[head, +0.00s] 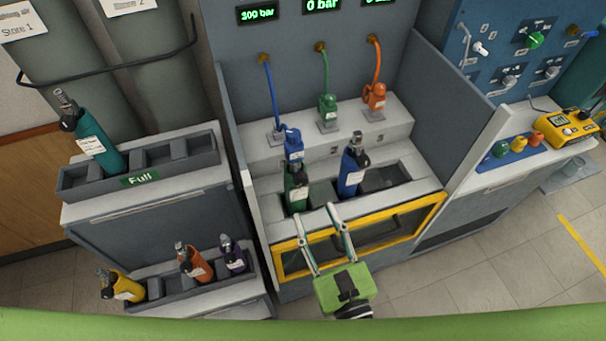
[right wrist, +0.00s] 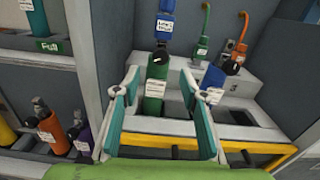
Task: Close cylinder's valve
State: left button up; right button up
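A green cylinder (head: 296,186) stands in the left slot of the test bench, with the blue connector (head: 293,143) at its top. In the right wrist view the green cylinder (right wrist: 154,90) has a small dark valve knob (right wrist: 160,57) just under the blue connector. A blue cylinder (head: 352,172) stands in the slot to its right, with no connector on it. My right gripper (head: 315,211) is open and empty, in front of the green cylinder. Its two fingers (right wrist: 161,84) frame the cylinder in the right wrist view, apart from the valve. My left gripper is not in view.
A yellow-edged guard (head: 432,211) borders the bench front, with side walls left and right. Green (head: 327,107) and orange (head: 375,96) connectors sit on the ledge behind. Racks on the left hold a teal cylinder (head: 97,146) and several others. The leftmost display (head: 257,14) reads 100 bar.

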aim_at(303, 183)
jog(key=p+x, duration=0.2)
jog(key=x, duration=0.8)
jog(key=shift+d+f+p, duration=0.1)
jog(key=shift+d+p, duration=0.05)
jog(key=shift+p, duration=0.2)
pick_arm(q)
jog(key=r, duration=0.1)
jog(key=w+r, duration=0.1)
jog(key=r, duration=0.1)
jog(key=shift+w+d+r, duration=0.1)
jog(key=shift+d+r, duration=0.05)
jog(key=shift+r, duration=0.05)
pick_arm(e)
grip_shut()
